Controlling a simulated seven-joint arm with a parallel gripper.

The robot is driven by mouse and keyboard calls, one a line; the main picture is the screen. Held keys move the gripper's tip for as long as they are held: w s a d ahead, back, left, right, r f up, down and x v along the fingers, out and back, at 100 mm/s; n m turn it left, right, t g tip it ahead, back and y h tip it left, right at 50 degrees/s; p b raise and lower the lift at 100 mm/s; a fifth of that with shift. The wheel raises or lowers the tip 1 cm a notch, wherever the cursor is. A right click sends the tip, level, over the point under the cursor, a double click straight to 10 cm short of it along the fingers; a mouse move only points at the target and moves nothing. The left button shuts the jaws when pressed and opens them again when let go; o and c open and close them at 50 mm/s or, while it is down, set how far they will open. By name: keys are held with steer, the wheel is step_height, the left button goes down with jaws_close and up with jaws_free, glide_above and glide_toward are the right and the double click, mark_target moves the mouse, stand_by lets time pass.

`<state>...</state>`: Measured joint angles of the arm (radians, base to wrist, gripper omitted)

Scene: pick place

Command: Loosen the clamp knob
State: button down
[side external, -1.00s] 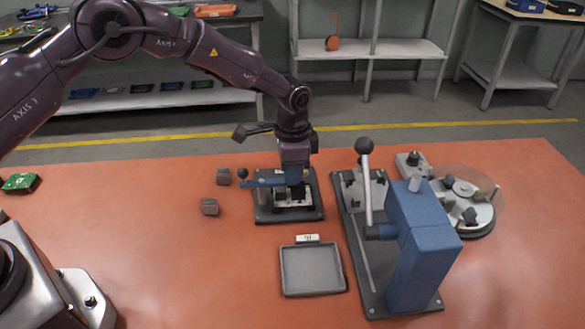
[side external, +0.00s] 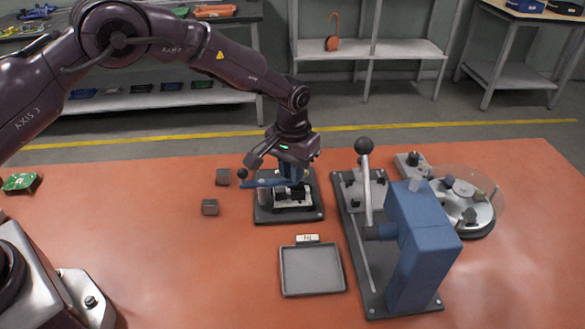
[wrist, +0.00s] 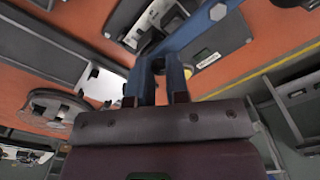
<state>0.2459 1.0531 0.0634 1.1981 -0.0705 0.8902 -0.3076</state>
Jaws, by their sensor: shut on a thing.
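The clamp fixture is a dark base plate (side external: 263,214) on the orange table, with a blue bar (side external: 262,183) across it. My gripper (side external: 290,178) reaches down over the fixture's right part. In the wrist view, my gripper (wrist: 159,85) has its two fingers close together, shut on a small dark knob (wrist: 158,66) at the end of the blue bar (wrist: 195,30). Most of the knob is hidden by the fingers, and the side view does not show it.
An empty grey tray (side external: 283,277) lies in front. A blue press (side external: 425,245) with a tall ball-topped lever (side external: 367,185) stands right, with a round turntable (side external: 480,217) behind it. The table's left is mostly clear.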

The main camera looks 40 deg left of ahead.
steer(key=shift+s+f+n, duration=0.15)
steer(key=shift+f+n, duration=0.05)
steer(key=shift+n, duration=0.4)
steer(key=c, duration=1.1)
jaws_free()
steer(key=shift+r, duration=0.1)
step_height(320, 180, up, 13)
